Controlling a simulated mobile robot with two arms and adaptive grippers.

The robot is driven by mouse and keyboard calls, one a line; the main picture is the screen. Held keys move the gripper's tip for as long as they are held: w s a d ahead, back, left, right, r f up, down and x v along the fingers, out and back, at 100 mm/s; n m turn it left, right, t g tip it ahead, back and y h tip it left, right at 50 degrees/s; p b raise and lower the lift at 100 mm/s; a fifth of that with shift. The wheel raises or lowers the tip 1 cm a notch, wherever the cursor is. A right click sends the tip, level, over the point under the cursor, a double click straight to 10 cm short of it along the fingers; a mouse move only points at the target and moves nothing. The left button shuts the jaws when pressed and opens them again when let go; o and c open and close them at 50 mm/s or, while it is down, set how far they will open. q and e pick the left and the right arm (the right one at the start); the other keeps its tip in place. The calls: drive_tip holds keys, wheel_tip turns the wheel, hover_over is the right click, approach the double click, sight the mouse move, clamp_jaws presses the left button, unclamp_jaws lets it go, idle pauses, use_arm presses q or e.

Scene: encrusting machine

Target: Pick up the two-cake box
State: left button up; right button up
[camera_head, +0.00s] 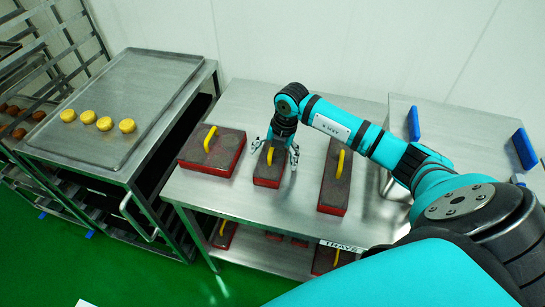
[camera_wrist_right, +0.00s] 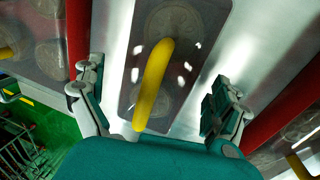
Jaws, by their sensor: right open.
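The two-cake box (camera_head: 267,182) is the small middle one of three red boxes on the steel table. It has a dark see-through lid and a yellow handle (camera_wrist_right: 155,85). In the wrist view two round cakes show faintly under its lid (camera_wrist_right: 185,40). My right gripper (camera_head: 274,153) is open above this box. Its fingers stand apart on either side of the handle, not touching it, in the wrist view (camera_wrist_right: 157,92). The gripper hides part of the lid in the head view. My left gripper is not in view.
A wider red box (camera_head: 222,160) stands close on the left, a long red box (camera_head: 333,190) on the right. More boxes lie on the shelf below. A tray (camera_head: 150,75) with several yellow cakes is at the left. Blue-handled equipment (camera_head: 470,130) stands at the right.

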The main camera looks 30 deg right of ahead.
drive_tip(key=shift+w+a+f, duration=0.1)
drive_tip(key=shift+f, duration=0.4)
drive_tip(key=c, duration=1.2)
drive_tip(key=shift+r, duration=0.15)
